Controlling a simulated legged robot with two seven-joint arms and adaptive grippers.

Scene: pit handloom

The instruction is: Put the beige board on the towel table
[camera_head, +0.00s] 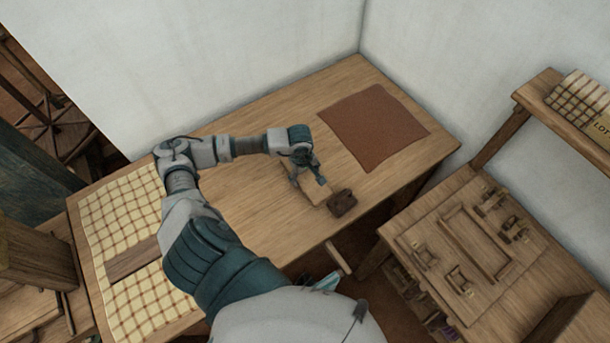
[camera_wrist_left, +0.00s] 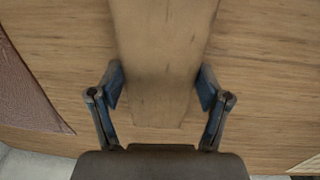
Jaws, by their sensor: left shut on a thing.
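The beige board (camera_head: 314,192) is a flat wooden piece at the middle right of the long wooden table (camera_head: 262,212). My left gripper (camera_head: 307,176) reaches over it from above and partly covers it. In the left wrist view, the two fingers of my left gripper (camera_wrist_left: 160,88) are shut on the board (camera_wrist_left: 163,45), one against each long side. I cannot tell whether the board rests on the table or is slightly raised. A yellow checked towel (camera_head: 122,205) lies on the table's left end. My right gripper is not in view.
A dark brown block (camera_head: 342,203) sits close beside the board. A reddish-brown cloth (camera_head: 374,127) lies flat at the back right. A darker brown plank (camera_head: 134,259) lies across the towel. A lower bench (camera_head: 478,240) with small wooden parts stands right. White walls close the back.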

